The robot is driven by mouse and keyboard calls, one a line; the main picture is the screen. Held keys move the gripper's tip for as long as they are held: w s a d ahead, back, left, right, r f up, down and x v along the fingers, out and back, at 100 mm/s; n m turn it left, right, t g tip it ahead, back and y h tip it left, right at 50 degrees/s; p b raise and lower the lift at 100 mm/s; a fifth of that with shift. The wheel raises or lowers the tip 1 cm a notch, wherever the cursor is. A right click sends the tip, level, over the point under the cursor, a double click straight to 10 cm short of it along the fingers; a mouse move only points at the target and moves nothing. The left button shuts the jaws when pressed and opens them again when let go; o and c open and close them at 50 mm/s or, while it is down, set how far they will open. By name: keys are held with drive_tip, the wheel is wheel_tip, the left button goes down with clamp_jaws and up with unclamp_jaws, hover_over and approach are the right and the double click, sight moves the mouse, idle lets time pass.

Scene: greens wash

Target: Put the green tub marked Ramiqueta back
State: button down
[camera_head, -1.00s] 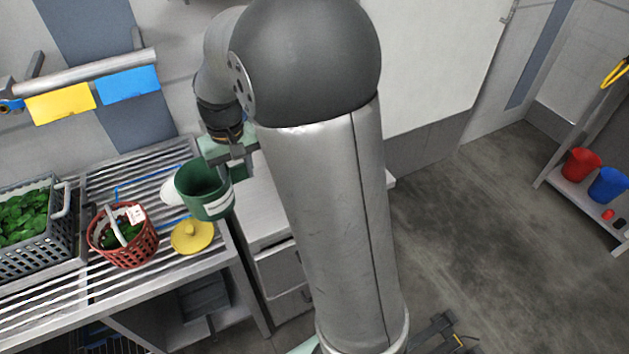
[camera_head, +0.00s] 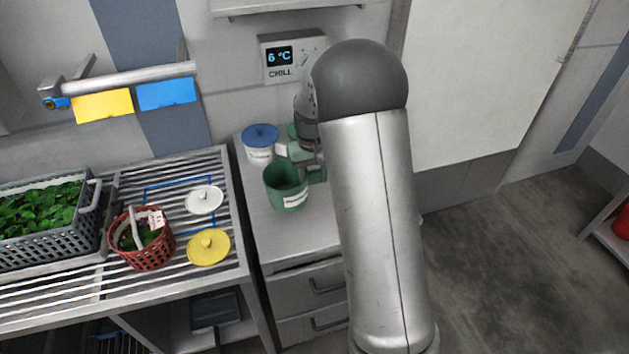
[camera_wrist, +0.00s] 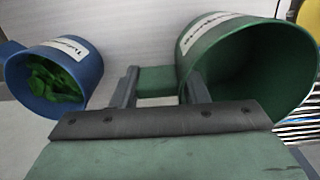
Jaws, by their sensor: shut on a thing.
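The green tub (camera_head: 287,190) with a white label is at the counter beside the slatted rack, its open mouth up and its visible inside empty. The label's writing is too small to read surely. In the wrist view the tub (camera_wrist: 218,62) is at the right, and a green handle-like block (camera_wrist: 157,82) joins it. My gripper (camera_wrist: 160,92) is shut on that block, with one finger on each side. In the head view my gripper (camera_head: 314,168) is right of the tub, partly hidden by my arm. I cannot tell whether the tub touches the counter.
A blue-lidded white tub (camera_head: 260,143) stands behind the green tub. A blue tub with leaves (camera_wrist: 55,82) shows in the wrist view. The rack holds a white lid (camera_head: 205,199) by a blue outline (camera_head: 160,187), a yellow lid (camera_head: 209,247), a red basket (camera_head: 142,250) and a grey crate (camera_head: 50,233).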

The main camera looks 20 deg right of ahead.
drive_tip(key=w+f, duration=0.1)
drive_tip(key=d+f, duration=0.1)
drive_tip(key=shift+w+f+p, duration=0.3)
drive_tip(key=shift+w, duration=0.05)
wheel_tip(320, 180, down, 3)
drive_tip(key=shift+r, duration=0.1)
drive_tip(key=c, duration=0.8)
unclamp_jaws()
wheel_tip(320, 180, up, 11)
drive_tip(key=b, duration=0.1)
drive_tip(key=s+a+r, duration=0.2)
drive_tip(key=s+r, duration=0.2)
drive_tip(key=s, duration=0.2)
drive_tip(key=shift+t, duration=0.5)
drive_tip(key=s+a, duration=0.1)
drive_tip(key=s, duration=0.7)
drive_tip(key=s+a+f, duration=0.1)
drive_tip(key=s+a, duration=0.1)
drive_tip(key=s, duration=0.7)
drive_tip(key=s+a, duration=0.2)
drive_tip(key=s, duration=0.6)
drive_tip(key=shift+s+a+f, duration=0.15)
drive_tip(key=shift+s+f, duration=0.15)
drive_tip(key=shift+s, duration=0.05)
